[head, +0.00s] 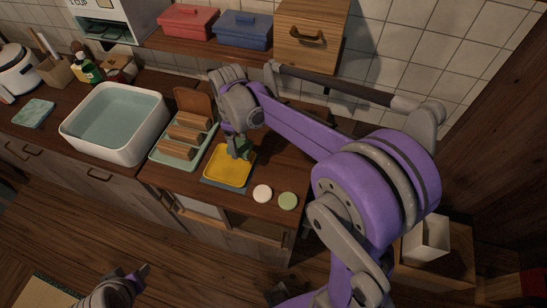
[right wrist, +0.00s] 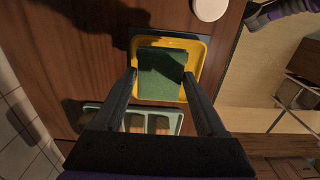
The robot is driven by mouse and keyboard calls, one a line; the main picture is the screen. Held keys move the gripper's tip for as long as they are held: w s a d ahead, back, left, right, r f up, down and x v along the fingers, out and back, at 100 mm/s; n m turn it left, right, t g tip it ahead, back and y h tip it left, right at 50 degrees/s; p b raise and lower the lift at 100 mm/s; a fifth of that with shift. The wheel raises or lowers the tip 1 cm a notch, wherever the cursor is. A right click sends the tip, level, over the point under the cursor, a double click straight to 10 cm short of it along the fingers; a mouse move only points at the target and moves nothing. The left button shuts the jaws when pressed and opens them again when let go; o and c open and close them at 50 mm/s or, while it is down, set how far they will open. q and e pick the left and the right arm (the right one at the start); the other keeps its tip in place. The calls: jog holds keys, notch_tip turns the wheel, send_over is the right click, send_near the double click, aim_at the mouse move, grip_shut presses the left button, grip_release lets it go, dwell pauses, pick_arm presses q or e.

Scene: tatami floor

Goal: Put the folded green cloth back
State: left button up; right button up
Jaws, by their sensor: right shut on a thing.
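The folded green cloth (right wrist: 161,72) is between the two fingers of my right gripper (right wrist: 160,74), which is shut on it. In the right wrist view it covers the middle of a yellow tray (right wrist: 191,45). In the head view my right gripper (head: 239,150) points down over the yellow tray (head: 230,170), and the cloth (head: 243,143) is mostly hidden by the fingers. I cannot tell whether the cloth touches the tray. My left gripper (head: 135,276) is low at the left, away from the counter; its fingers are too unclear to judge.
A pale green rack (head: 160,157) with wooden blocks stands left of the tray, beside a white basin (head: 115,118). A white disc (head: 262,193) and a green disc (head: 288,200) lie to its right. A pale teal cloth (head: 34,113) lies at far left.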

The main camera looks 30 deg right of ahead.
jog(key=s+d+b, duration=0.2)
jog(key=s+d, duration=0.3)
jog(key=d, duration=0.8)
jog(key=f, duration=0.3)
jog(key=d+f, duration=0.1)
jog(key=f, duration=0.1)
jog(key=shift+s+d+f+b, duration=0.1)
jog(key=shift+s+f+b, duration=0.05)
jog(key=shift+s+b, duration=0.15)
jog(key=shift+f, duration=2.05)
pick_arm(q)
jog(key=f, duration=0.1)
jog(key=s+f, duration=0.1)
jog(key=f, duration=0.2)
jog(key=shift+s+f, duration=0.1)
jog(key=shift+s, duration=0.15)
jog(key=shift+f, duration=0.1)
pick_arm(e)
jog(key=shift+f+b, duration=0.2)
jog(key=shift+b, duration=0.15)
jog(key=o, duration=1.2)
jog(key=shift+r, duration=0.1)
jog(key=shift+o, duration=0.2)
jog(key=shift+r, duration=0.1)
